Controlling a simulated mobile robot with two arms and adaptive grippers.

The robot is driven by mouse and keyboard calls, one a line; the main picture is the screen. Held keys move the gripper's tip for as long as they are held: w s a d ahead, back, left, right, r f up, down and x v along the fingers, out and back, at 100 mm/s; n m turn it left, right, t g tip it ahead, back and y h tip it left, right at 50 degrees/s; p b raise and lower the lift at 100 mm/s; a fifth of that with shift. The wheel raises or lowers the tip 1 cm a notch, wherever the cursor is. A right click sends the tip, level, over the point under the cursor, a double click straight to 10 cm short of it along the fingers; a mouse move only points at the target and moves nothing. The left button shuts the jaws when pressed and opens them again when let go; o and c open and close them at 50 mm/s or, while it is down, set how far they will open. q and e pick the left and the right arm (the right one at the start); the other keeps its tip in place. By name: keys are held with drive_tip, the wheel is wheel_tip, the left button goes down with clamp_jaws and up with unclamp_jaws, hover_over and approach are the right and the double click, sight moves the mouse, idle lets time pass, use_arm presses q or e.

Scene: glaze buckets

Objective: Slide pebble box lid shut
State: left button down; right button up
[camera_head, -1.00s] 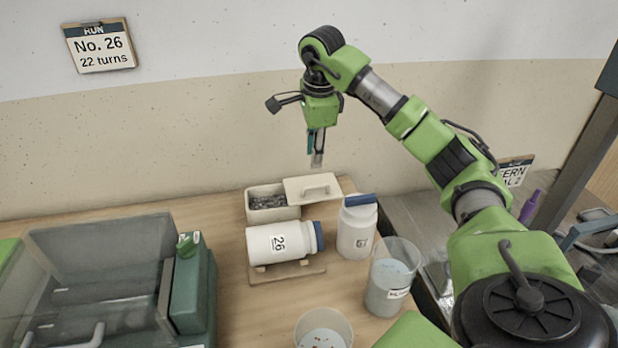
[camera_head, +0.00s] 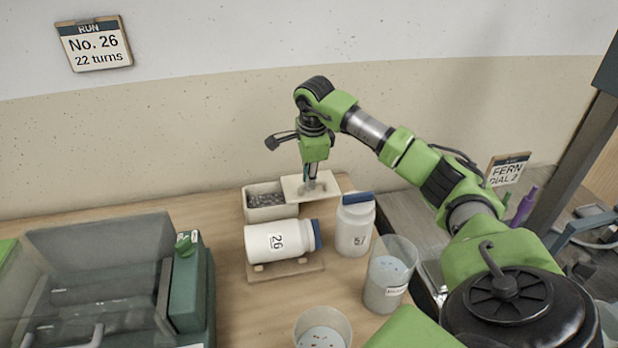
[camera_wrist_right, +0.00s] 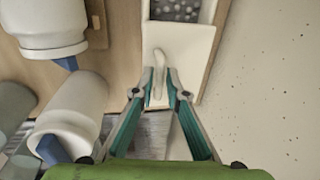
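The pebble box (camera_head: 272,214) is cream and stands near the wall in the head view. Its left part is uncovered and shows dark grey pebbles (camera_head: 266,200). Its pale lid (camera_head: 293,185) is slid off to the right and overhangs that side. In the right wrist view the lid (camera_wrist_right: 190,42) covers the middle, with the pebbles (camera_wrist_right: 178,9) at the top. My right gripper (camera_head: 311,187) is down at the lid. Its fingers (camera_wrist_right: 159,78) stand apart on both sides of the lid handle (camera_wrist_right: 157,62), with a visible gap on the right. My left gripper is out of view.
A white jar marked 26 (camera_head: 272,242) lies on a wooden cradle (camera_head: 290,270) in front of the box. A blue-lidded jar (camera_head: 352,228) and a clear beaker (camera_head: 386,283) stand to the right. A transparent-lidded case (camera_head: 100,262) fills the left.

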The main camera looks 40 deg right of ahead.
drive_tip(key=shift+a, duration=0.1)
clamp_jaws()
drive_tip(key=w+a+p, duration=0.2)
drive_tip(key=w+a, duration=0.3)
drive_tip(key=a, duration=0.4)
drive_tip(key=shift+w+a, duration=0.15)
drive_tip(key=shift+a, duration=0.15)
drive_tip(key=o, duration=0.6)
unclamp_jaws()
drive_tip(key=shift+d, duration=0.1)
drive_tip(key=shift+d+f, duration=0.1)
wheel_tip(320, 180, up, 12)
drive_tip(key=s+a, duration=0.1)
drive_tip(key=s, duration=0.1)
drive_tip(key=shift+f, duration=0.15)
drive_tip(key=shift+a, duration=0.1)
